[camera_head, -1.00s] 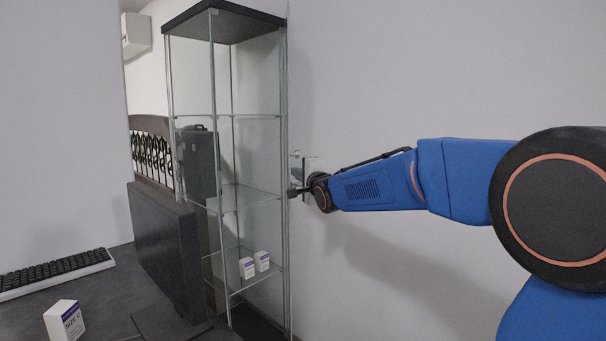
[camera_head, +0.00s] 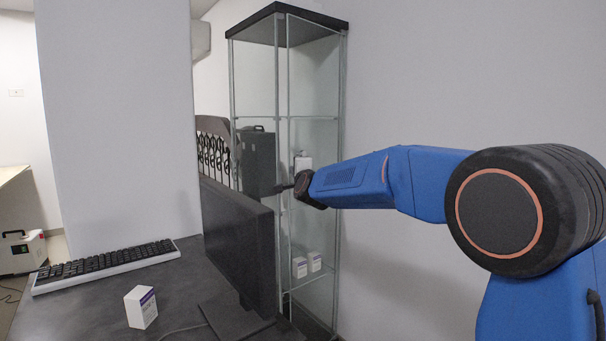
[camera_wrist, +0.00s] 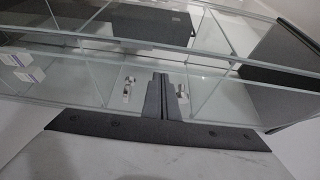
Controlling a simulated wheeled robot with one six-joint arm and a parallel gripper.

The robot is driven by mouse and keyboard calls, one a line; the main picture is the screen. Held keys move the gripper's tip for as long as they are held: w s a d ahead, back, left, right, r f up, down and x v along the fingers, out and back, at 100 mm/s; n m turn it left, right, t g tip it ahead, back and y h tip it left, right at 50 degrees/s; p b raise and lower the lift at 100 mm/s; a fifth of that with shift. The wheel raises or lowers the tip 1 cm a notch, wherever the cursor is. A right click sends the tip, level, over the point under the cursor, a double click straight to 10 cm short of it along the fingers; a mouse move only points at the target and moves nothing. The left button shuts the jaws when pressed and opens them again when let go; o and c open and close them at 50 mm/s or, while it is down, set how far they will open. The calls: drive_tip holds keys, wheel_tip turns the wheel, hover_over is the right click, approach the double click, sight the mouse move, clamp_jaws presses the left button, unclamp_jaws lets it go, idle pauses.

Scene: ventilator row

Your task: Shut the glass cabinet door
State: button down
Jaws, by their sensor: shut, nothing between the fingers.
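The tall glass cabinet (camera_head: 297,15) has a dark top, thin metal edges and glass shelves. Its clear glass door (camera_head: 283,90) is hard to separate from the side panes, and I cannot tell how far it stands open. My gripper (camera_head: 284,188) is shut and empty, in front of the cabinet near a vertical metal edge at mid height. In the wrist view my shut fingers (camera_wrist: 164,85) point at the glass, between two small metal fittings (camera_wrist: 128,86). Whether the fingertips touch the glass cannot be told.
A dark monitor (camera_head: 238,235) stands on the desk (camera_head: 190,285) just left of the cabinet and below my gripper. A keyboard (camera_head: 105,262) and a white box (camera_head: 140,307) lie on the desk. White boxes (camera_head: 300,267) sit inside the cabinet. A plain wall is at the right.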

drive_tip(key=w+a+m+h, duration=0.1)
drive_tip(key=w+a+h, duration=0.1)
drive_tip(key=w+a, duration=0.2)
drive_tip(key=shift+w+a+m+h, duration=0.15)
drive_tip(key=shift+a+m+h, duration=0.15)
drive_tip(key=shift+a, duration=0.05)
idle(0.5)
idle(0.4)
